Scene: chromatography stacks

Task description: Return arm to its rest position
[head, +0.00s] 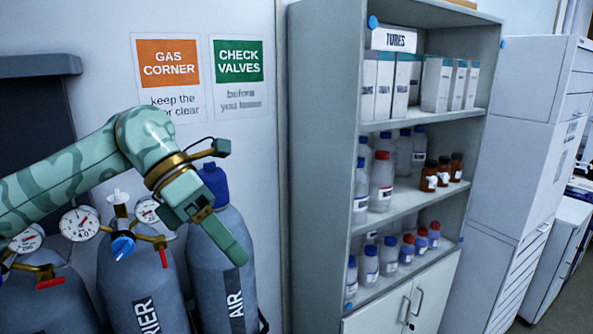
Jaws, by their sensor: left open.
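My left arm, green with darker bands, reaches in from the left of the head view. Its left gripper (220,232) is open and points down to the right, with nothing seen between its fingers. It shows in front of the grey gas cylinder (237,285) marked AIR, which has a blue cap (213,183). I cannot tell whether the gripper touches that cylinder. My right gripper is out of view.
Other gas cylinders (143,292) with gauges (79,223) stand at the lower left, partly behind my arm. A shelf unit (325,150) with boxes and several bottles (381,182) stands right of centre. White cabinets (525,110) stand farther right.

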